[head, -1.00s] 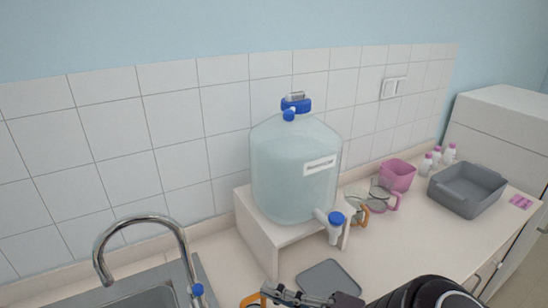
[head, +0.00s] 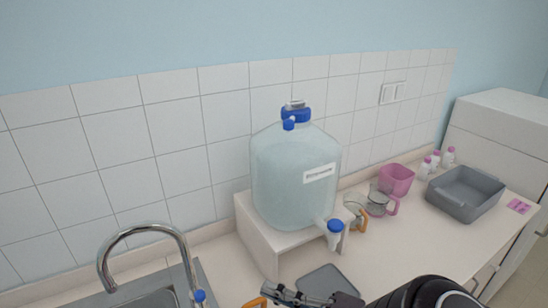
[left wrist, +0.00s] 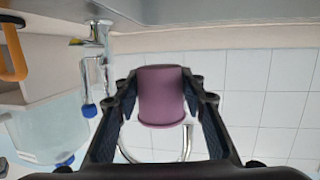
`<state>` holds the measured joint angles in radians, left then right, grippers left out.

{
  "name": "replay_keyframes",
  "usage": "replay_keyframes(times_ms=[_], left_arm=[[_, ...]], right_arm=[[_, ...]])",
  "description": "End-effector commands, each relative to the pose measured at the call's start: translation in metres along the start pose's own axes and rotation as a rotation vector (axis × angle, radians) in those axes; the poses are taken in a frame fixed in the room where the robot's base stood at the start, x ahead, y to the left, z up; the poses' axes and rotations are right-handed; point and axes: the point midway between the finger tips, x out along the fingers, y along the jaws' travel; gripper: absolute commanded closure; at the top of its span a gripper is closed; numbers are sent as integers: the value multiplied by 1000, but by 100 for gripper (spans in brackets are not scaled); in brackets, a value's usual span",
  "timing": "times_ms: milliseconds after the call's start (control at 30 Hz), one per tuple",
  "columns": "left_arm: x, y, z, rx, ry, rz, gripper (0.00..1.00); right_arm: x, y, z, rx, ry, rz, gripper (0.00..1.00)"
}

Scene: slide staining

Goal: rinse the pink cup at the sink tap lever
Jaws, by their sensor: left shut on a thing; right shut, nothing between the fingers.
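The pink cup (left wrist: 160,97) is between the fingers of my left gripper (left wrist: 160,112) in the left wrist view, and the gripper is shut on it. Neither shows in the head view. The chrome sink tap (head: 150,232) arches over the sink (head: 152,301) at the lower left of the head view. Its blue-ended lever (head: 199,296) is at the bottom edge, and the lever also shows left of the cup in the left wrist view (left wrist: 89,110). My right gripper (head: 272,291) is shut and empty at the bottom of the head view, right of the lever.
A large water carboy (head: 295,175) with a spigot stands on a white riser (head: 258,240). A grey flat tray (head: 327,282) lies in front. A pink container (head: 397,180), handled beakers, small bottles and a grey basin (head: 466,193) stand farther right. An orange handle (head: 254,303) shows beside my right gripper.

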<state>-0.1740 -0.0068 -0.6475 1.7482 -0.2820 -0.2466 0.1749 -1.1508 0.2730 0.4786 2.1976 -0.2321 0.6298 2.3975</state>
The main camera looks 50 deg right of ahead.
Motion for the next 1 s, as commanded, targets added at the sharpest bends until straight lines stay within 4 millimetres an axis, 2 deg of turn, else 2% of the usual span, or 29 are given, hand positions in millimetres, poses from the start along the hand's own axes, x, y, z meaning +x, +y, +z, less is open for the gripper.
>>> replay_keyframes(times_ms=[33, 400, 1000], left_arm=[[-5, 1, -6, 0, 1, 0, 86], [-29, 7, -18, 0, 2, 0, 86], [-32, 9, -18, 0, 2, 0, 86]], right_arm=[[0, -8, 1, 0, 0, 0, 100], [2, -31, 2, 0, 0, 0, 100], [2, -33, 3, 0, 0, 0, 100]])
